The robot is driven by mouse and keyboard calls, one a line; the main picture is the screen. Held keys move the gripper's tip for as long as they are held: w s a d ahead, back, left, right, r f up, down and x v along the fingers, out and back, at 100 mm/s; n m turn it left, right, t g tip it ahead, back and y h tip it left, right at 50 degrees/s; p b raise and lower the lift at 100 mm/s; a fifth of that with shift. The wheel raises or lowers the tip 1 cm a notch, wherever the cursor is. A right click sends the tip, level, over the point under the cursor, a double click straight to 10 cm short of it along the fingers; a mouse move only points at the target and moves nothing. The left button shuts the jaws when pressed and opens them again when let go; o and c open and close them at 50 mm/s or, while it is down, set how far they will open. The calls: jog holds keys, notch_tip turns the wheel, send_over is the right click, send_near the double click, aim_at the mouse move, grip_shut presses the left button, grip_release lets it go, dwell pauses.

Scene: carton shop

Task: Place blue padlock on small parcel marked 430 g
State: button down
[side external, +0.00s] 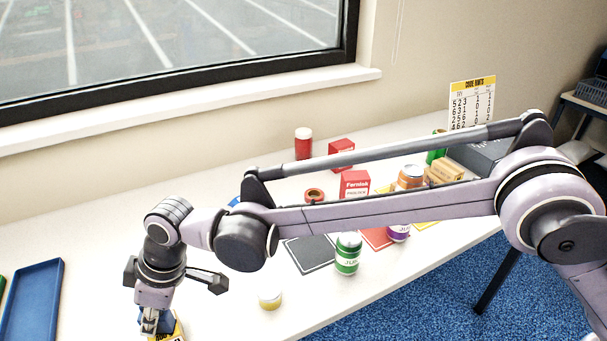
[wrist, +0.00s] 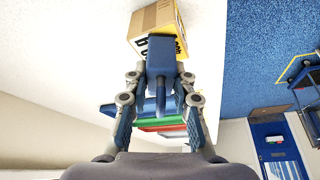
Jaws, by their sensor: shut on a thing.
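In the wrist view the blue padlock (wrist: 162,58) is held between the two fingers of my gripper (wrist: 163,88), which is shut on it. The small parcel (wrist: 150,22), brown card with a yellow label and black print, lies just beyond the padlock, which covers part of it. The print is too hidden to read in full. In the side external view my gripper (side external: 150,322) is low at the front left of the table, right beside the yellow-labelled parcel (side external: 178,328). I cannot tell whether the padlock touches the parcel.
A blue tray (side external: 34,300) lies at the far left. The table between the tray and my gripper is clear.

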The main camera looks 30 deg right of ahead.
jog(key=shift+f, duration=0.15)
jog(key=c, duration=1.1)
grip_release()
jog(key=v, duration=1.2)
jog(key=w+d+r+m+t, duration=0.1)
jog(key=w+d+r+m, duration=0.1)
jog(key=d, duration=0.6)
jog(key=w+d+r+m+t, duration=0.1)
jog(key=w+d+r, duration=0.1)
jog(key=d, duration=0.6)
jog(key=s+d+m+t+h, duration=0.1)
jog(key=s+d+m, duration=0.2)
jog(key=d, duration=0.9)
jog(key=s+d+m+t+h, duration=0.1)
jog(key=s+d+m, duration=0.25)
jog(key=d, duration=0.85)
jog(key=s+d+f+m, duration=0.1)
jog(key=s+d+f, duration=0.1)
jog(key=d, duration=0.1)
jog(key=s+d+f+m+t+h, duration=0.1)
jog(key=s+d+f, duration=0.1)
jog(key=s+d, duration=0.1)
jog(key=s+d+f+m+h, duration=0.1)
jog(key=s+d+f+m, duration=0.1)
jog(key=d+f, duration=0.1)
jog(key=shift+s+d+f, duration=0.1)
jog(key=shift+s+d, duration=0.2)
jog(key=shift+d, duration=0.25)
